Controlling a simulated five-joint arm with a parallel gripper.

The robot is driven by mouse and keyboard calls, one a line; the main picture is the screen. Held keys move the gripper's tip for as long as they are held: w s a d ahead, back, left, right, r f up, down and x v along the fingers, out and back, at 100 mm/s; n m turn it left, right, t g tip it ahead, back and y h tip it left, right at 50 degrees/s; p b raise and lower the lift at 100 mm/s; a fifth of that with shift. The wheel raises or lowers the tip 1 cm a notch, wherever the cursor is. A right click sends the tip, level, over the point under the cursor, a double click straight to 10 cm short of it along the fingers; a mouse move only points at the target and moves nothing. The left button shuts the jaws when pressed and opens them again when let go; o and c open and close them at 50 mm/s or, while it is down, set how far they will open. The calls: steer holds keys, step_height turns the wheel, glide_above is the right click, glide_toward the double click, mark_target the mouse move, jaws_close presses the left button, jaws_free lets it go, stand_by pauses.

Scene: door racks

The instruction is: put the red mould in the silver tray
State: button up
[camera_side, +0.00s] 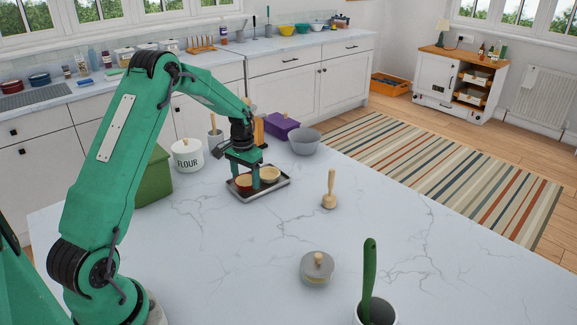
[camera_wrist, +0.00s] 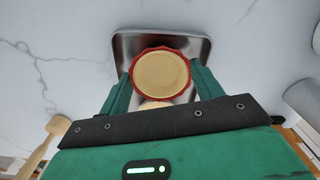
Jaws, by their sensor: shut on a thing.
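The red mould (camera_side: 244,184) has a fluted red rim and a cream inside. It also shows in the wrist view (camera_wrist: 160,76), between the two fingers. My gripper (camera_side: 246,179) points down over the silver tray and is shut on the red mould. In the wrist view my gripper (camera_wrist: 160,85) has one finger at each side of it. The silver tray (camera_side: 286,183) lies flat on the worktop, and its rim shows in the wrist view (camera_wrist: 204,45). The red mould is at the tray's left part, low down; I cannot tell whether it touches the tray floor.
A cream round mould (camera_side: 270,174) sits in the tray beside the red one. A grey bowl (camera_side: 305,142), purple box (camera_side: 280,126), flour jar (camera_side: 187,155) and green box (camera_side: 154,178) stand behind. A wooden pestle-like tool (camera_side: 329,190) and lidded jar (camera_side: 317,268) stand nearer.

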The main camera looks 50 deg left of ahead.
mark_target(246, 184)
steer(key=shift+f, duration=0.35)
steer(key=shift+f, duration=0.15)
steer(key=o, duration=0.8)
step_height(246, 184, up, 12)
stand_by(0.3)
stand_by(0.5)
